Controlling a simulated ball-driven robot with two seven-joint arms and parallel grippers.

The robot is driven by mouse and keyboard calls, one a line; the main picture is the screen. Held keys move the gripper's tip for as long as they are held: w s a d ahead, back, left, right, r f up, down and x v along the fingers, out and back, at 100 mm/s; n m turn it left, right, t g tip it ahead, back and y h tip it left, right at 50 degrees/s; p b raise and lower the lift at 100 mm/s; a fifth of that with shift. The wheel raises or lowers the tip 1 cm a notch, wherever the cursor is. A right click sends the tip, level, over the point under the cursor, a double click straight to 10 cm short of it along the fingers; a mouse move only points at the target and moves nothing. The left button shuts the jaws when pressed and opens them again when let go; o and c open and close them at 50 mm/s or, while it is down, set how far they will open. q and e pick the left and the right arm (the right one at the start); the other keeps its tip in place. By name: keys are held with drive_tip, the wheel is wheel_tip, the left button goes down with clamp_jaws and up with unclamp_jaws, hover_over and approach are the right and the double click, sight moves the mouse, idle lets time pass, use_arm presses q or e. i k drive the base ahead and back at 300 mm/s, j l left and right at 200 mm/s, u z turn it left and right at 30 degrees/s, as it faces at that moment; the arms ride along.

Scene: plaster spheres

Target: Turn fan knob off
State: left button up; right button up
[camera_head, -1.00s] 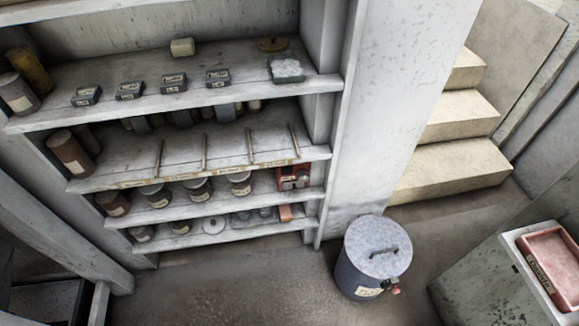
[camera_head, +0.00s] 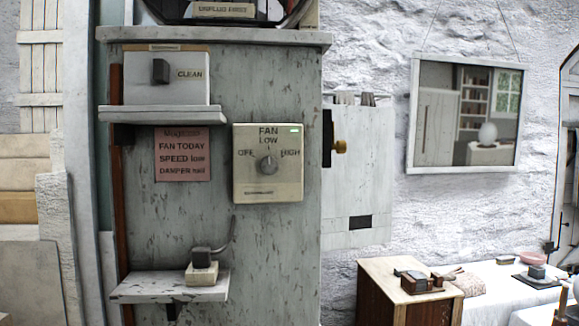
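The fan control panel (camera_head: 285,190) is a cream plate on a grey, paint-flecked cabinet, in the middle of the head view. Its round grey knob (camera_head: 268,164) sits at the plate's centre. The lettering reads FAN at the top, LOW above the knob, HIGH to the right, and what looks like OFF to the left. The knob's pointer appears to stand upright, toward LOW. A small green light (camera_head: 294,129) shows at the plate's upper right. Neither of my grippers is in view.
A CLEAN switch box (camera_head: 135,85) stands on a small shelf (camera_head: 160,114), above a pink note (camera_head: 182,155). A lower shelf (camera_head: 140,289) bears a small lever device (camera_head: 202,268). A brass knob (camera_head: 341,147) juts from the cabinet's right side. A wooden cabinet (camera_head: 380,290) stands right.

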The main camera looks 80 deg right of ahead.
sight(269, 165)
drive_tip(key=z, duration=2.5)
